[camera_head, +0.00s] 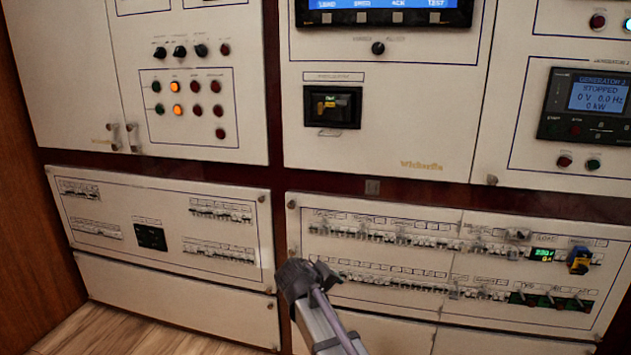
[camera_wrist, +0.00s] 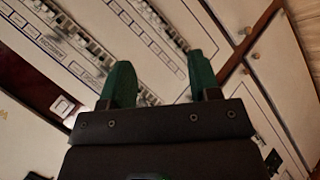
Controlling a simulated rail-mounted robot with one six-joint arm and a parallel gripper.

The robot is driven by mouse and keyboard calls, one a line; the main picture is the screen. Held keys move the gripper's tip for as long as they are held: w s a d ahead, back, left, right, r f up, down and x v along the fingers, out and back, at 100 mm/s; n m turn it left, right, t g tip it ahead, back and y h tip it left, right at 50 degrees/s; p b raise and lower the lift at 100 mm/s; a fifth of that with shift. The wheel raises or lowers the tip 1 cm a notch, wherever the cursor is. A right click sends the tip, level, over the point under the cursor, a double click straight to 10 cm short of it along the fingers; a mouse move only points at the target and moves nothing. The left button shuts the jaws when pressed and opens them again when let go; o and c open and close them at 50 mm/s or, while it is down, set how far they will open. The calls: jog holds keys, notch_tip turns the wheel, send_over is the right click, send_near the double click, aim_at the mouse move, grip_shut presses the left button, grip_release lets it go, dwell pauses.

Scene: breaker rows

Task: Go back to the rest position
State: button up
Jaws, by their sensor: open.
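My gripper (camera_wrist: 162,82) shows in the wrist view with two green fingers spread apart and nothing between them. Beyond the fingers, the wrist view shows a tilted cream panel with rows of breakers (camera_wrist: 90,40). In the head view my arm reaches up from the bottom centre, and its dark end (camera_head: 308,280) is in front of the left edge of the lower right breaker panel (camera_head: 370,300). The fingers cannot be made out there. I cannot tell from these views how far the gripper is from the panel.
The lower left panel (camera_head: 100,215) also carries breaker rows. A yellow and blue device (camera_head: 579,260) and a green display (camera_head: 542,254) are at the right panel's far end. Cabinets with knobs and lamps stand above. Wooden floor (camera_head: 140,335) is bare at lower left.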

jog(key=s+d+f+m+g+y, duration=0.25)
jog(key=s+d, duration=0.25)
jog(key=s, duration=0.3)
jog(key=s+d+f+m+g+y, duration=0.1)
jog(key=s+d+m+g+y, duration=0.2)
jog(key=s, duration=0.6)
jog(key=s+d+f+m+g+y, duration=0.1)
jog(key=s+d+f+g, duration=0.1)
jog(key=s+d, duration=0.5)
notch_tip(320, 180, up, 29)
jog(key=p, duration=2.9)
